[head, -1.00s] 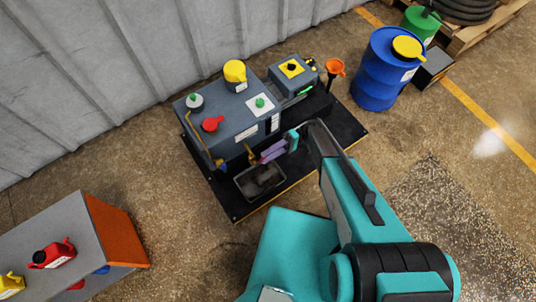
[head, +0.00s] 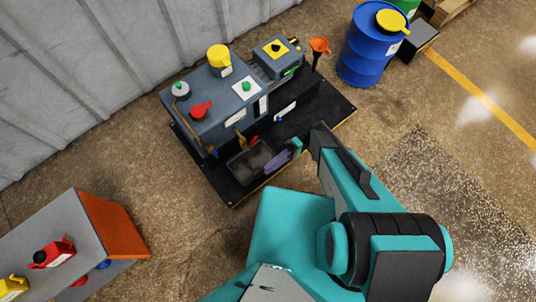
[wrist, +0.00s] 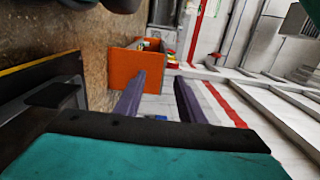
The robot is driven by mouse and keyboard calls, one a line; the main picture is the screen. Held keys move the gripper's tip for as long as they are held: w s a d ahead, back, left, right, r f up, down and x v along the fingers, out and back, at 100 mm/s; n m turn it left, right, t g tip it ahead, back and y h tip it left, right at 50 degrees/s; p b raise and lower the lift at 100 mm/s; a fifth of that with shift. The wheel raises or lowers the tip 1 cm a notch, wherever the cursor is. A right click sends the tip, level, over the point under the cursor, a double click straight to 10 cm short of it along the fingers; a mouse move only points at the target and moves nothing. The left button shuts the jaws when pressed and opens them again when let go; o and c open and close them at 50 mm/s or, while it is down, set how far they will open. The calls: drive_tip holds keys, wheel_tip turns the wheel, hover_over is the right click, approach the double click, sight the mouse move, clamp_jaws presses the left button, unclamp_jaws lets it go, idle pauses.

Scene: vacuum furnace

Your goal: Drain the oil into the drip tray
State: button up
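The grey pump unit (head: 222,100) stands on a black base plate (head: 318,108) in the head view. The dark drip tray (head: 239,180) lies on the plate at the unit's front; its inside looks dark brownish, and I cannot tell whether oil is in it. A small red part (head: 254,140) and a yellow-brown pipe (head: 239,142) show at the unit's lower side, just behind the tray. My gripper (head: 276,161), with purple fingers, is beside the tray's right end, partly overlapping it in view. In the wrist view my gripper (wrist: 158,100) has its fingers apart with nothing between them.
A blue drum (head: 366,55) and an orange funnel (head: 319,46) are at the upper right. An orange-sided bench (head: 115,228) with red and yellow cans stands at lower left; its orange side (wrist: 132,75) shows in the wrist view. A corrugated wall is behind.

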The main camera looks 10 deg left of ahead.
drive_tip(key=shift+s+d+r, duration=0.1)
drive_tip(key=shift+s+d, duration=0.4)
drive_tip(key=shift+s, duration=0.2)
drive_tip(key=shift+s+d, duration=0.1)
drive_tip(key=c, duration=0.9)
drive_tip(key=shift+s+d+r+m+h, duration=0.1)
drive_tip(key=shift+s+d+m+h, duration=0.2)
drive_tip(key=shift+d, duration=0.1)
clamp_jaws()
drive_tip(key=s+d+m+t+h, duration=0.1)
drive_tip(key=d+m+t+h, duration=0.7)
drive_tip(key=d, duration=1.3)
drive_tip(key=m+h, duration=0.1)
drive_tip(key=h, duration=0.2)
drive_tip(key=shift+d+t, duration=0.3)
drive_tip(key=shift+t, duration=0.1)
drive_tip(key=shift+s+a, duration=0.1)
